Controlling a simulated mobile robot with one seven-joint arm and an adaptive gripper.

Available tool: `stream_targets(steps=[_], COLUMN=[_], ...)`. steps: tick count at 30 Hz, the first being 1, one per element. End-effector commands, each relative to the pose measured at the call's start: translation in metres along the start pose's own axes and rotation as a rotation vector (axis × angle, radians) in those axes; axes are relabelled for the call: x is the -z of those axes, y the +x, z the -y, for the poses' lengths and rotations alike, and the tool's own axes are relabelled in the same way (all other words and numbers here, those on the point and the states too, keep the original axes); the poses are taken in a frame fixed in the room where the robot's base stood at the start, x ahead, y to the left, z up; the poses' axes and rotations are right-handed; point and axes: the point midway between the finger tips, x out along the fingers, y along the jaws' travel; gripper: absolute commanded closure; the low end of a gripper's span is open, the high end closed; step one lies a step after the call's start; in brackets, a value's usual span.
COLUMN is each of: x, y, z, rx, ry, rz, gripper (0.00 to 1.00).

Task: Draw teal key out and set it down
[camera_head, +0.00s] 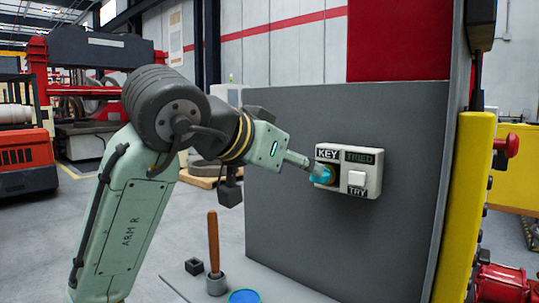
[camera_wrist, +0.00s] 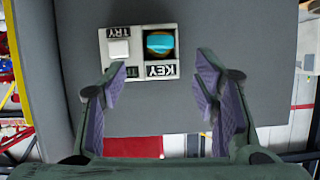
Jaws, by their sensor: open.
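The teal key (camera_head: 326,174) sits in a round gold-rimmed lock on a pale box (camera_head: 366,154) marked KEY, TRIED and TRY, mounted on a grey upright panel. In the wrist view the key (camera_wrist: 160,42) is a flat teal bow in a dark square recess. My gripper (camera_head: 305,163) is in front of the box, close to the key. In the wrist view my gripper (camera_wrist: 162,68) is open, with its purple-padded fingers wide apart and nothing between them. The key lies ahead of the gap between the fingertips. The key's shaft is hidden in the lock.
A white TRY button (camera_head: 357,179) is right of the key on the same box. Below, a grey ledge (camera_head: 270,275) carries a blue round dish (camera_head: 244,296), a wooden handle (camera_head: 213,240) upright in a grey cup, and a small black block (camera_head: 194,266). A yellow post (camera_head: 464,200) stands at right.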

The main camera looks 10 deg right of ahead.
Motion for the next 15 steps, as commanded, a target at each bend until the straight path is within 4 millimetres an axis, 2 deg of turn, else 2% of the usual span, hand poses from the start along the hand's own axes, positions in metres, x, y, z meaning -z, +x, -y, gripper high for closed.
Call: stream_targets(steps=[9,15], x=[0.003,0.002], y=[0.057,0.081], z=[0.0,0.001], rx=[-0.001,0.001], ry=[0.0,0.001], rz=[-0.002,-0.004], gripper=[0.45,0.45])
